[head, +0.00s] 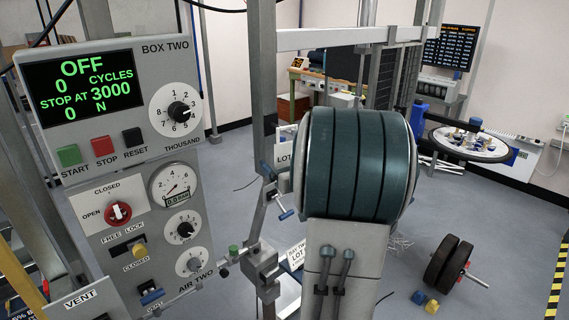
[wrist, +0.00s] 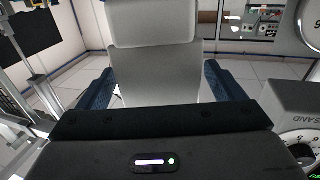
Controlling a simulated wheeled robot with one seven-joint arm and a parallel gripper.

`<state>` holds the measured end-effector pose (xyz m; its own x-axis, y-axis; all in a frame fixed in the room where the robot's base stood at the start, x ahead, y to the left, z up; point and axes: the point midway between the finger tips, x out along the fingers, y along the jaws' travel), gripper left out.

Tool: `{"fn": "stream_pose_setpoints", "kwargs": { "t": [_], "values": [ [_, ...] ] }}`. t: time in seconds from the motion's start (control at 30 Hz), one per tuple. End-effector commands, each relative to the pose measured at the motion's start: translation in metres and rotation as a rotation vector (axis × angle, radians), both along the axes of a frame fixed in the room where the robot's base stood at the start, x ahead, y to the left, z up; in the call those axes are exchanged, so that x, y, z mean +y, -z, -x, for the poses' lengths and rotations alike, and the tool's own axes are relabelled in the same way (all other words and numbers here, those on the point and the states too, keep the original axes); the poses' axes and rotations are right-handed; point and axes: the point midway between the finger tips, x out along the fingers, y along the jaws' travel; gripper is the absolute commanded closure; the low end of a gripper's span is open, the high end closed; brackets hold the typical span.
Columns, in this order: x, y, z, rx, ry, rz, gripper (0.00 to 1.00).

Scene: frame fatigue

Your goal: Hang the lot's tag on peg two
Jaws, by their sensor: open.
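In the head view a white tag or card lettered LOT (head: 283,156) shows in part at the left edge of a large teal-banded drum. A second white card lettered LOT (head: 297,256) shows lower down, partly covered by the drum's pale support. I cannot tell which is the lot's tag, and I cannot make out peg two. In the wrist view my gripper (wrist: 158,88) is open, with a dark blue finger on each side. A plain pale shape lies between the fingers in the picture; I cannot tell whether it is within reach.
The BOX TWO panel (head: 115,95) stands at the left, its display reading OFF. The teal-banded drum hides much behind it; I cannot tell if it is mine. A dumbbell-like weight (head: 447,263) lies on the floor at the right.

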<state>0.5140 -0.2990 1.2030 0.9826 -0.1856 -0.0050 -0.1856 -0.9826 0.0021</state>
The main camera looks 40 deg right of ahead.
Motion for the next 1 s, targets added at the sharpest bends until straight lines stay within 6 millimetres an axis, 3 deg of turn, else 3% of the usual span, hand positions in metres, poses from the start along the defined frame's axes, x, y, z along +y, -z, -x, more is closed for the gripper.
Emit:
{"fn": "stream_pose_setpoints", "kwargs": {
  "t": [0.27, 0.7, 1.0],
  "values": [
    [0.005, 0.001, 0.028, -0.002, 0.003, 0.002, 0.11],
    [0.021, 0.0, 0.115, -0.003, 0.003, 0.002, 0.11],
    [0.026, -0.001, 0.136, -0.001, 0.001, 0.0, 0.11]
  ]
}}
